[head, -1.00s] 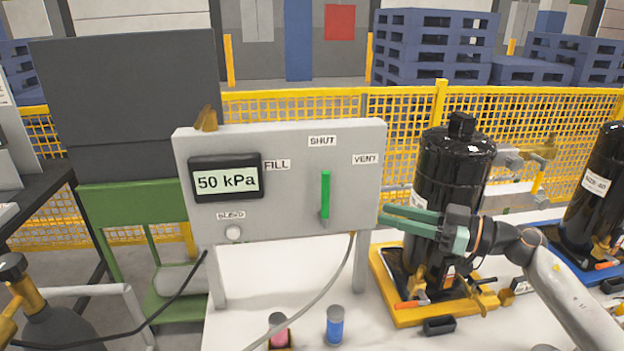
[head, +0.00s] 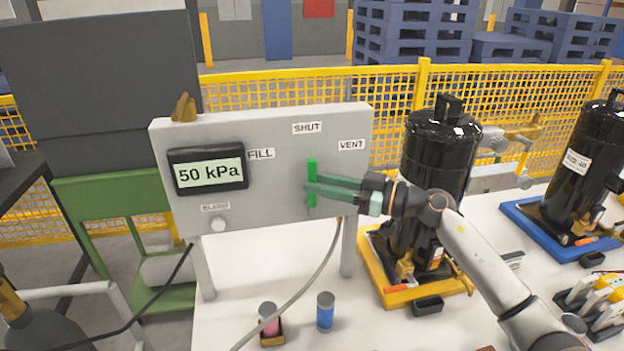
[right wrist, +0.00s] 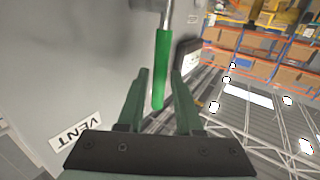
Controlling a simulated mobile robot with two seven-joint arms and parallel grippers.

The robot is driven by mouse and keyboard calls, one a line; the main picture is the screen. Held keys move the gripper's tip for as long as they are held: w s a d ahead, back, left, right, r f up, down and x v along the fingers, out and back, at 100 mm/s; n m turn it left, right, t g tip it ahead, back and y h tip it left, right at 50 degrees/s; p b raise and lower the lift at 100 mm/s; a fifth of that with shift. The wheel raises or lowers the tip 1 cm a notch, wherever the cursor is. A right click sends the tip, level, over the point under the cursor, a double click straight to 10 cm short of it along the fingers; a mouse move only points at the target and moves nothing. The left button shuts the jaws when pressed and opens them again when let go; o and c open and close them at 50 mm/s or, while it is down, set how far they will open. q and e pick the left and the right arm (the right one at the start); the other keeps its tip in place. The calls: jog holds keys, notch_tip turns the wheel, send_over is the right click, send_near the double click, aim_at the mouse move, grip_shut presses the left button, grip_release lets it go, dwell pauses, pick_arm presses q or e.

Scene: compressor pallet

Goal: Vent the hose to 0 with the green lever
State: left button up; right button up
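The green lever (head: 311,180) stands upright on the front of the grey panel (head: 275,205), below the SHUT label (head: 307,128). The VENT label (head: 352,145) is up and to the right of it. The display (head: 208,173) reads 50 kPa. My right gripper (head: 310,190) reaches in from the right with its fingers at the lever. In the right wrist view, the green lever (right wrist: 161,68) shows between the two spread fingers of my right gripper (right wrist: 160,72), with gaps on both sides. Contact is not visible. My left gripper is not in view.
A grey hose (head: 322,265) hangs below the panel. A black compressor (head: 430,150) on a yellow tray (head: 376,270) stands right of the panel, close to my right arm.

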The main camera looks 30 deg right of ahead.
jog(key=shift+x, duration=1.05)
grip_shut()
dwell(0.7)
